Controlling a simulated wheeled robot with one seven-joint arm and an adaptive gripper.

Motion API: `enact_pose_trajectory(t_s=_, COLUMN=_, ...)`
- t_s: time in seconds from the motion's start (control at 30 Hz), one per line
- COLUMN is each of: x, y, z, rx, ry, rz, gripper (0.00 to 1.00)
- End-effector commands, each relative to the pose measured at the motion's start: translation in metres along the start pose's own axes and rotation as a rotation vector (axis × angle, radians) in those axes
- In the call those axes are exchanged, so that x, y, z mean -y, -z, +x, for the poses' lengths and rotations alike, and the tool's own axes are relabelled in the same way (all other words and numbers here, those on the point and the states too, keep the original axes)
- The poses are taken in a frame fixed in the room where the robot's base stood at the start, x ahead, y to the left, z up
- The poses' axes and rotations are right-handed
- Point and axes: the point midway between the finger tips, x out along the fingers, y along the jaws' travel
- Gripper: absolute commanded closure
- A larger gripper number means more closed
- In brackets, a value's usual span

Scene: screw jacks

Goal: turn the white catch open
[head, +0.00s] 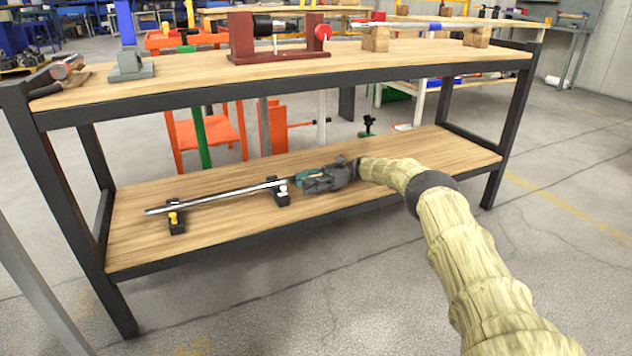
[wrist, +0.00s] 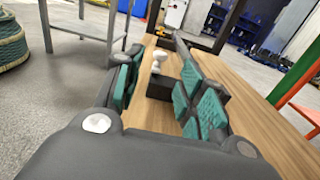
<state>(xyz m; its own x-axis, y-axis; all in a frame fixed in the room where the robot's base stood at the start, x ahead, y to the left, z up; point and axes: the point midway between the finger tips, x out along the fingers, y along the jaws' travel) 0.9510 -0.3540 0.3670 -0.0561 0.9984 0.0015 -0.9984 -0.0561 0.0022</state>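The white catch (head: 283,189) sits on the right black holder (head: 272,196) on the lower shelf. In the wrist view the white catch (wrist: 157,64) stands up from its black holder (wrist: 159,86), between and just beyond my finger pads. A long metal rod (head: 215,198) lies across this holder and a left black holder with a yellow catch (head: 173,218). My gripper (head: 300,179) is low over the shelf, just right of the white catch. In the wrist view my gripper (wrist: 160,68) is open, teal pads spread, with nothing between them. I cannot see any contact with the catch.
The wooden lower shelf (head: 340,190) is mostly clear around the rod. The upper bench top (head: 190,72) spans above it and carries a red screw device (head: 262,45) and a grey block (head: 131,66). Dark bench legs (head: 508,130) stand at the ends.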

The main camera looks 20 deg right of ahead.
Motion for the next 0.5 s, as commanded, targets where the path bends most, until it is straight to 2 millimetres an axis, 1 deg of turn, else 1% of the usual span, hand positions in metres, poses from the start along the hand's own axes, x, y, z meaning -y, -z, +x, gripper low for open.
enact_pose_trajectory(t_s=0.07, x=-0.001, y=0.001, z=-0.011, rx=-0.002, ry=0.002, rz=-0.002, gripper=0.6)
enact_pose_trajectory(t_s=0.2, x=0.001, y=0.001, z=-0.022, rx=-0.002, ry=0.002, rz=0.0, gripper=0.6)
enact_pose_trajectory(t_s=0.5, x=-0.001, y=0.0, z=-0.036, rx=0.0, ry=0.0, rz=-0.001, gripper=0.6)
